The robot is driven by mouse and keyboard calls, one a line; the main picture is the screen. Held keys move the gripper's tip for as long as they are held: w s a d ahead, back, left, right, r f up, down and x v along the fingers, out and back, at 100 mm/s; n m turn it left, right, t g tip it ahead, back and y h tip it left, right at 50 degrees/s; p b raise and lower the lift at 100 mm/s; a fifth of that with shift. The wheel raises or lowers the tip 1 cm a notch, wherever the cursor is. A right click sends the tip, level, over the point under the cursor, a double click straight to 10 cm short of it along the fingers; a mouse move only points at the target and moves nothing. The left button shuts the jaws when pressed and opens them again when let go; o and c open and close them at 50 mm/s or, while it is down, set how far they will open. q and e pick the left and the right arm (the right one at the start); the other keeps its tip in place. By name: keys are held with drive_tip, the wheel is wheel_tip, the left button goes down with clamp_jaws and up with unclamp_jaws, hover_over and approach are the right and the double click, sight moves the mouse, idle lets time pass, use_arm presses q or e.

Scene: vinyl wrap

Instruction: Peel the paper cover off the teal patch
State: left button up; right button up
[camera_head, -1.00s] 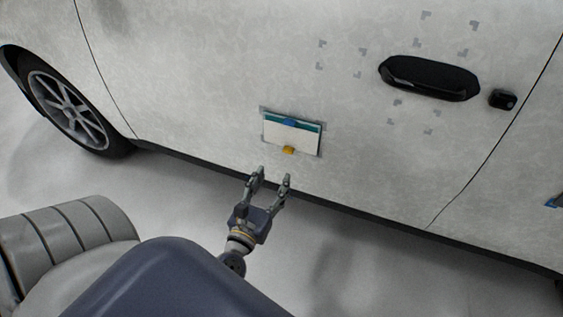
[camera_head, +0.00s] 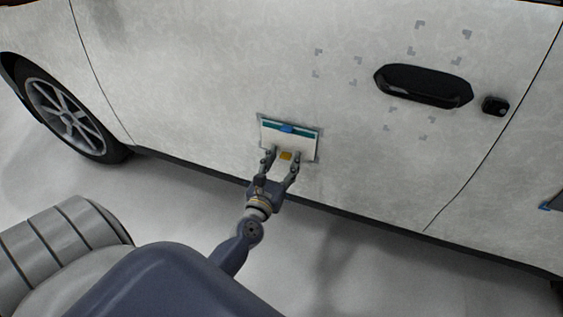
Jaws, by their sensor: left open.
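The teal patch (camera_head: 306,132) is on the lower part of the white car door. A white paper cover (camera_head: 304,142) lies over most of it, leaving a teal strip along the top. A blue tab (camera_head: 287,129) sits at the top edge, and a yellow tab (camera_head: 286,156) is at the paper's lower edge. My left gripper (camera_head: 284,155) is open, its two fingertips on either side of the yellow tab. I cannot tell whether they touch the door. My right gripper is not in view.
The car door (camera_head: 210,80) fills most of the view. A black door handle (camera_head: 424,87) and a small black part (camera_head: 495,106) are at the upper right. Grey corner marks surround the handle area. A wheel (camera_head: 66,112) is at the left. Pale floor lies below the car.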

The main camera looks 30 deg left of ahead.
use_arm(q)
drive_tip(key=shift+c, duration=0.3)
clamp_jaws()
drive_tip(key=shift+s+d, duration=0.15)
drive_tip(key=shift+s, duration=0.55)
idle(0.4)
drive_tip(key=b+v, duration=0.2)
drive_tip(key=v, duration=0.4)
drive_tip(key=shift+s, duration=0.4)
idle(0.5)
drive_tip(key=c, duration=0.6)
unclamp_jaws()
drive_tip(key=shift+d, duration=0.1)
drive_tip(key=v, duration=1.2)
